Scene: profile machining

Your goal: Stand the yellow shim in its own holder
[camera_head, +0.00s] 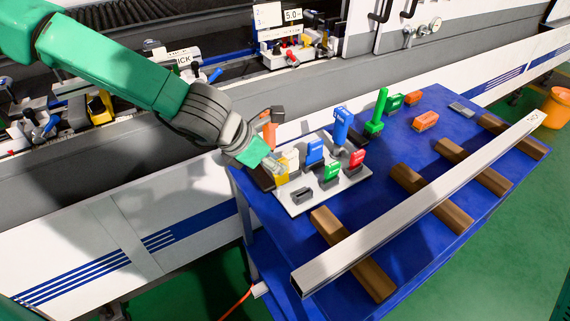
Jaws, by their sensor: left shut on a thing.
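My left gripper (274,165) reaches in from the left and is over the left end of the light grey plate (345,185) on the blue table. It is shut on the yellow shim (292,161), which shows partly between and beside the fingers. On the plate, a blue shim (314,150), a green shim (332,171) and a red shim (357,158) stand in dark holders. A small dark holder (302,195) at the plate's front left looks empty. My right gripper is not in view.
A long metal profile (420,205) lies across several brown wooden blocks (352,255) on the blue table (400,270). Blue (341,125) and green (377,113) upright tools stand behind the plate. Orange (425,121) and green blocks lie farther back. The machine runs along the left.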

